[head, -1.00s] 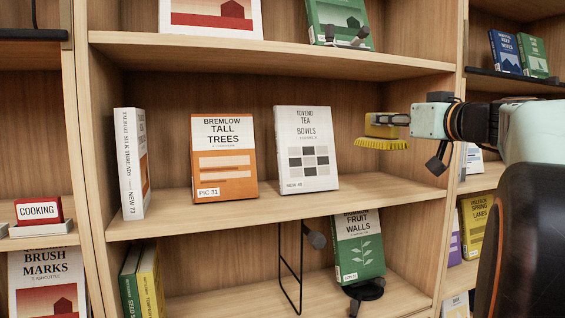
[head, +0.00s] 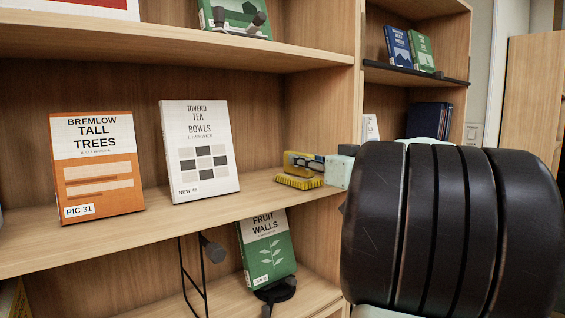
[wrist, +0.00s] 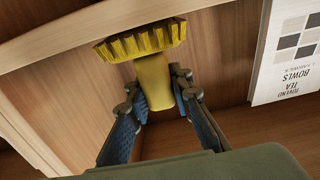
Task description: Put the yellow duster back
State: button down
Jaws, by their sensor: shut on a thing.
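The yellow duster (head: 298,183) is at the right end of the middle shelf (head: 255,203), right of the white Tea Bowls book, with its bristles facing down. It looks very close to the shelf board; I cannot tell whether it touches. My gripper (head: 318,164) comes in from the right and is shut on the duster. In the wrist view the fingers (wrist: 156,86) sit on both sides of the yellow handle (wrist: 153,72), and the bristled head (wrist: 140,40) sticks out beyond them. My arm hides part of the bookcase at the right.
The white Tea Bowls book (head: 200,150) and the orange Tall Trees book (head: 97,165) stand left of the duster. The upright panel (head: 320,115) is close behind it. A green Fruit Walls book (head: 267,248) stands on the shelf below. Bare shelf lies between the Tea Bowls book and the duster.

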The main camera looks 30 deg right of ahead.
jog(key=shift+s+a, duration=0.1)
jog(key=c, duration=1.7)
grip_release()
jog(key=shift+c, duration=0.2)
jog(key=s+b, duration=0.4)
jog(key=s, duration=0.8)
jog(key=shift+d, duration=0.45)
